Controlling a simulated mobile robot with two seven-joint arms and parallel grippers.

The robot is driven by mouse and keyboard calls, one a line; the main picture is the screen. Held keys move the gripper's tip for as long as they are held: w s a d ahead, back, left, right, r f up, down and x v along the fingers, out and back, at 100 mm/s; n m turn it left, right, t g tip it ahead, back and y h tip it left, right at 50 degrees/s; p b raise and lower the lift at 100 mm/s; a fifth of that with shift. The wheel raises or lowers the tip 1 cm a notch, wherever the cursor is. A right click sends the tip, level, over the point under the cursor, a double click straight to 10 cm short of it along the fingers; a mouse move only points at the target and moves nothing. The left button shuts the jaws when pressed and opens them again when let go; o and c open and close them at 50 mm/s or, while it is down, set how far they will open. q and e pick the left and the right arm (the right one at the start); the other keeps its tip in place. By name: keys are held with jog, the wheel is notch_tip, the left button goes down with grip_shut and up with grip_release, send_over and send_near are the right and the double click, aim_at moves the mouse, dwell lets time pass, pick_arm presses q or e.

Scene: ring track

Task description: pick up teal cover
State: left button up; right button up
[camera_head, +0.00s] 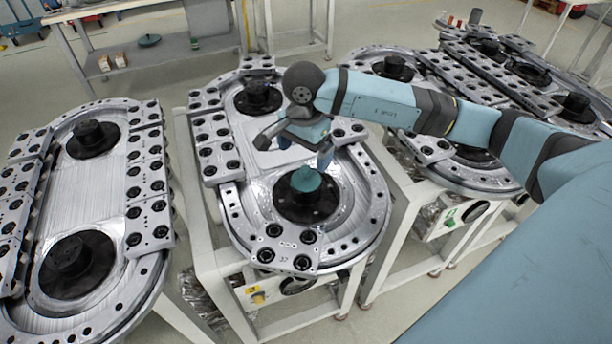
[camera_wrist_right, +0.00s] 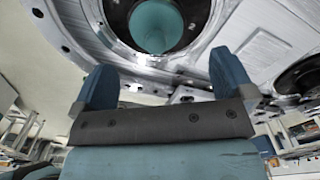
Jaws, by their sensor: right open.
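The teal cover (camera_head: 306,179) sits on the dark round hub (camera_head: 318,204) at the front end of the middle ring track. It also shows in the right wrist view (camera_wrist_right: 156,26), beyond the fingers at the top. My right gripper (camera_head: 305,145) is above and slightly behind the cover, apart from it. In the right wrist view its two blue fingers (camera_wrist_right: 165,90) stand wide apart with nothing between them. My left gripper is not in view.
The middle track (camera_head: 361,222) stands on a white frame, with a second dark hub (camera_head: 258,96) at its back end. Another track (camera_head: 104,196) lies left, more tracks (camera_head: 470,178) right. A bench (camera_head: 165,58) with small boxes stands behind.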

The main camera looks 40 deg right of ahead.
aim_at(307, 167)
jog(key=shift+s+d+f+p, duration=0.15)
jog(key=shift+f+p, duration=0.1)
jog(key=shift+f, duration=1.45)
jog(key=shift+d+f+p, duration=0.1)
jog(key=shift+f+p, duration=0.15)
jog(key=shift+f, duration=1.45)
jog(key=c, duration=1)
